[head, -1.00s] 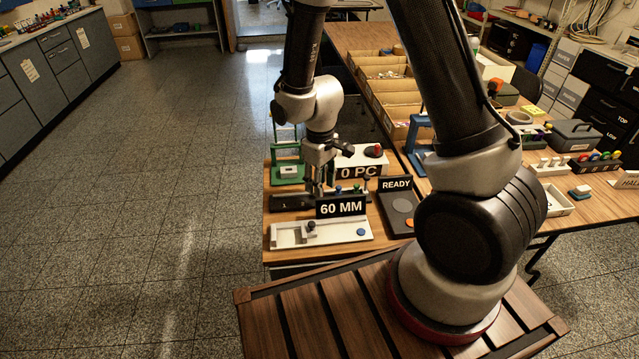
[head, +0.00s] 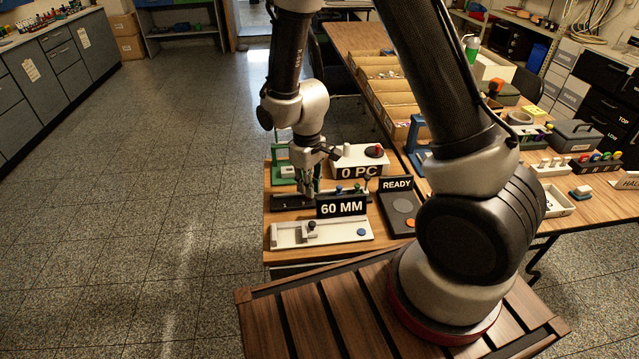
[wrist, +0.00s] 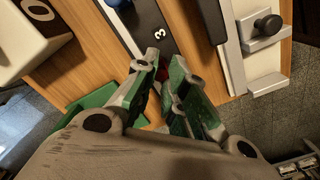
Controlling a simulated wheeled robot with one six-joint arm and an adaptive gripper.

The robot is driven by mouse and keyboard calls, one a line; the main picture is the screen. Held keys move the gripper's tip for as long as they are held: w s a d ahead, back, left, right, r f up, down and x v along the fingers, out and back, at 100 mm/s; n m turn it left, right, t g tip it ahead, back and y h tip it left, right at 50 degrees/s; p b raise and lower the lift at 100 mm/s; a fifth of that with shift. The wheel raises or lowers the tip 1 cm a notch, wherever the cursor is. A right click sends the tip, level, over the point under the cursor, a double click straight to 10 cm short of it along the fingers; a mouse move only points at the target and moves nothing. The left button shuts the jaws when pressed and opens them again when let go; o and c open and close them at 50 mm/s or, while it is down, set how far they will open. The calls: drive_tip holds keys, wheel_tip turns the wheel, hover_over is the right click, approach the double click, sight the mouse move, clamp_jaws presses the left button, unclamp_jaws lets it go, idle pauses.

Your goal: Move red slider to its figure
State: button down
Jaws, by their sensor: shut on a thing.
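The black slider board (head: 285,203) lies across the work table behind the 60 MM sign, with blue (head: 339,189) and green (head: 357,188) knobs at its right part. In the wrist view the board (wrist: 150,22) runs between my fingers and carries a number 3. My gripper (head: 308,193) points down over the left half of the board. In the wrist view my gripper (wrist: 164,66) is closed around the red slider (wrist: 163,73). Only a small red patch shows between the fingertips; the rest is hidden. The figure marks on the board are mostly hidden or too small to read.
The 60 MM sign (head: 341,207) and a pale gauge with a black knob (head: 311,226) stand in front. A green stand (head: 283,168) is close behind my gripper. The 0 PC box (head: 358,161) and READY tray (head: 397,204) are to the right.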

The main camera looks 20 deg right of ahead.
sight(303, 199)
drive_tip(key=shift+w+a, duration=0.2)
drive_tip(key=shift+a, duration=0.65)
drive_tip(key=c, duration=1.4)
unclamp_jaws()
drive_tip(key=shift+c, duration=0.2)
wheel_tip(303, 199, up, 12)
